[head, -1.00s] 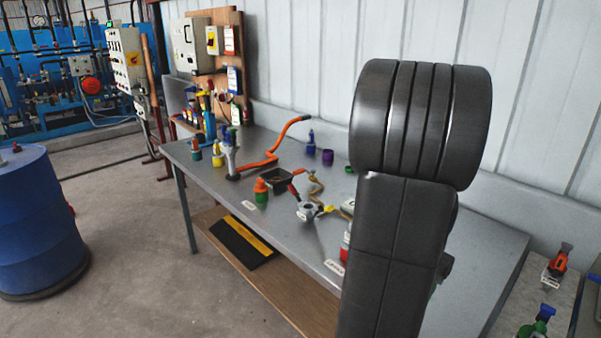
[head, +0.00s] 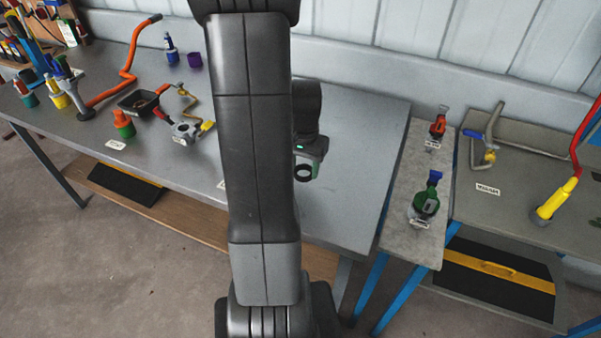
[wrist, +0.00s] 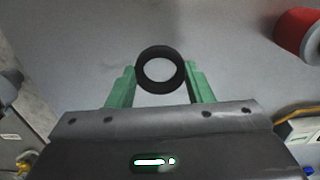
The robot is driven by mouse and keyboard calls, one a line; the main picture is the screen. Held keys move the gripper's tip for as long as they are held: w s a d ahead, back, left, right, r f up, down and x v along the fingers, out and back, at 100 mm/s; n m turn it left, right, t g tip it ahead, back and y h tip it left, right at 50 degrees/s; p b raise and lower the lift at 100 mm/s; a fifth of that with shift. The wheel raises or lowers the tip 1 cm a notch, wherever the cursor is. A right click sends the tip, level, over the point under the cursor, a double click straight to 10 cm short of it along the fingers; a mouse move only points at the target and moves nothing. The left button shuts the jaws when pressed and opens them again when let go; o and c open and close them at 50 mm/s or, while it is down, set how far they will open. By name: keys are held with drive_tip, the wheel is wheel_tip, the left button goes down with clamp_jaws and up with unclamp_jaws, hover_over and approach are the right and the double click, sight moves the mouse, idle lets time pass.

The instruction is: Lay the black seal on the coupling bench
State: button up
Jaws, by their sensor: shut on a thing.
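The black seal (wrist: 160,88) is a round black ring between the two green fingers of my gripper (wrist: 160,72) in the wrist view. The fingers are shut on its sides. In the head view my gripper (head: 306,158) points down with the seal (head: 298,170) at its tip, over the bare right part of the long grey bench (head: 345,200). I cannot tell how high the seal is above the top. No label in view is readable enough to name the coupling bench. My arm hides part of the long bench.
Left on the long bench stand a grey fitting (head: 184,130), a dark tray (head: 138,103) and an orange-handled bar (head: 128,70). A narrow bench (head: 405,195) at right holds a green valve (head: 425,202) and a red fitting (head: 437,127). In the wrist view a red cylinder (wrist: 299,33) is near.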

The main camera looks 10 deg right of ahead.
sight(304, 185)
drive_tip(key=shift+f, duration=2)
drive_tip(key=shift+f, duration=0.25)
drive_tip(key=o, duration=0.9)
drive_tip(key=shift+r, duration=0.1)
drive_tip(key=shift+o, duration=0.2)
wheel_tip(304, 185, up, 12)
drive_tip(key=shift+r, duration=0.2)
